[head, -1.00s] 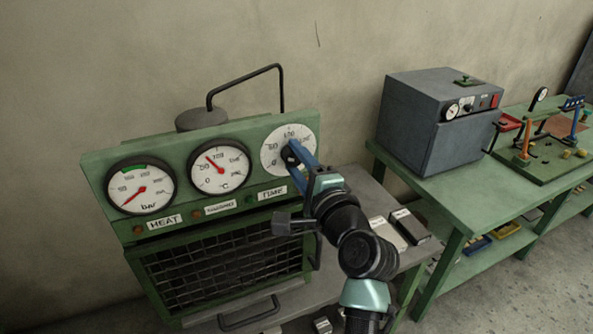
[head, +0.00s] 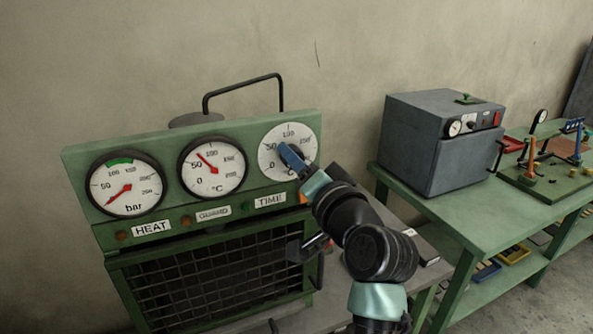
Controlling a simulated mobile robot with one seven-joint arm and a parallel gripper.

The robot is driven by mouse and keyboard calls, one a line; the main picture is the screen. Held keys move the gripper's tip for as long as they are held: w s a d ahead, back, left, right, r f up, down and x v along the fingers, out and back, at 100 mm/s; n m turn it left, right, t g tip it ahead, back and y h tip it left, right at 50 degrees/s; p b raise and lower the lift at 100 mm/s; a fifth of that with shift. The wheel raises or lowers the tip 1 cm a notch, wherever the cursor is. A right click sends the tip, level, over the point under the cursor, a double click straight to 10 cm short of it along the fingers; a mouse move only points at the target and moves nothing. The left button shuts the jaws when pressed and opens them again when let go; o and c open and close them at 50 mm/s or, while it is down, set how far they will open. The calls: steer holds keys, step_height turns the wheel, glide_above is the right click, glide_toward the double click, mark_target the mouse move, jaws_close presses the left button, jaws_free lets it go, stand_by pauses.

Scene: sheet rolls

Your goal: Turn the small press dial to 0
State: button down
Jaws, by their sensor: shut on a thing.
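The press dial is a white round dial (head: 303,140) at the right end of the green press panel (head: 81,160), above the TIME label (head: 270,200). Its face shows 0 at lower left, 50 at left and 100 at the top. My gripper (head: 290,158) reaches in from the lower right and is shut on the knob at the dial's middle. The blue fingers cover the knob and part of the right side of the face, so where the knob points cannot be read.
A bar gauge (head: 140,190) and a °C gauge (head: 222,178) sit left of the dial. A mesh guard (head: 210,280) is below. A grey oven box (head: 420,150) stands on a green bench (head: 465,205) at right. A bent black handle (head: 235,88) rises behind the panel.

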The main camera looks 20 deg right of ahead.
steer(key=shift+f+n+b, duration=0.1)
steer(key=shift+n+b, duration=0.2)
steer(key=shift+n, duration=0.3)
steer(key=shift+c, duration=1.8)
jaws_free()
steer(key=s+b, duration=0.2)
steer(key=s, duration=1.1)
steer(key=shift+d, duration=0.2)
